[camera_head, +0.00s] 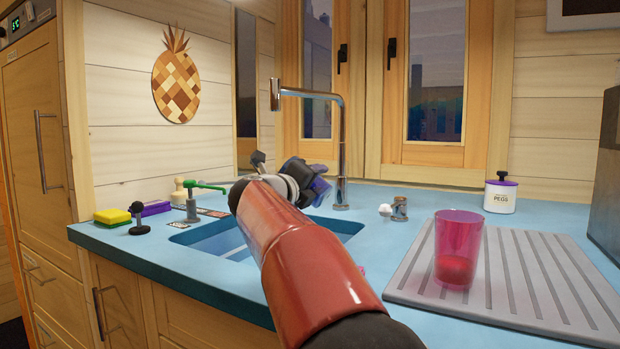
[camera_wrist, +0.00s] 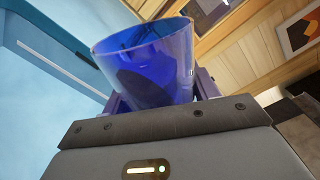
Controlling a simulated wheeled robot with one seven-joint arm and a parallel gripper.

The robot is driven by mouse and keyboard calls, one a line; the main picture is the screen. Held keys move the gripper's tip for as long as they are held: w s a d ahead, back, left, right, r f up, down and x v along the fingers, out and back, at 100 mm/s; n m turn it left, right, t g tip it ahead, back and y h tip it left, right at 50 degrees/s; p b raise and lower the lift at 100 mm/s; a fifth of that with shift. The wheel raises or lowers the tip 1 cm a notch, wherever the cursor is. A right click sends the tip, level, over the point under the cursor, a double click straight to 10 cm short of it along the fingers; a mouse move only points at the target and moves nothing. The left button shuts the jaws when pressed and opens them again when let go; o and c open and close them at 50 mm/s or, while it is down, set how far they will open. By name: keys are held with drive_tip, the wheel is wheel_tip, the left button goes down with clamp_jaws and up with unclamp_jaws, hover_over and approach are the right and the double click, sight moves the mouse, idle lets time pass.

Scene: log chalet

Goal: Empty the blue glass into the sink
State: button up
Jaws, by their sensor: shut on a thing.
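The blue glass (camera_wrist: 150,65) is see-through and sits between the fingers of my gripper (camera_wrist: 155,92) in the wrist view. My gripper is shut on it. In the head view my gripper (camera_head: 303,180) is above the back right part of the sink (camera_head: 222,240), near the tap. Only a small dark-blue part of the glass (camera_head: 320,188) shows there, mostly hidden by my gripper. Its exact tilt and whether liquid is in it cannot be told. My red arm covers much of the sink.
The tall chrome tap (camera_head: 342,140) stands close behind my gripper. A pink glass (camera_head: 458,245) with red contents stands on the grey drainboard (camera_head: 520,275) at right. A sponge (camera_head: 112,217), a green-spouted dispenser (camera_head: 195,200) and a white jar (camera_head: 500,195) stand on the counter.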

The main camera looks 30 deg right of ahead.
drive_tip(key=shift+n+p, duration=1.25)
drive_tip(key=shift+n, duration=0.25)
drive_tip(key=n, duration=0.2)
drive_tip(key=shift+w+a+f+n, duration=0.2)
drive_tip(key=shift+w+n, duration=0.05)
drive_tip(key=shift+n, duration=0.05)
drive_tip(key=shift+w+a+n, duration=0.1)
drive_tip(key=shift+w+n, duration=0.1)
drive_tip(key=shift+n, duration=0.6)
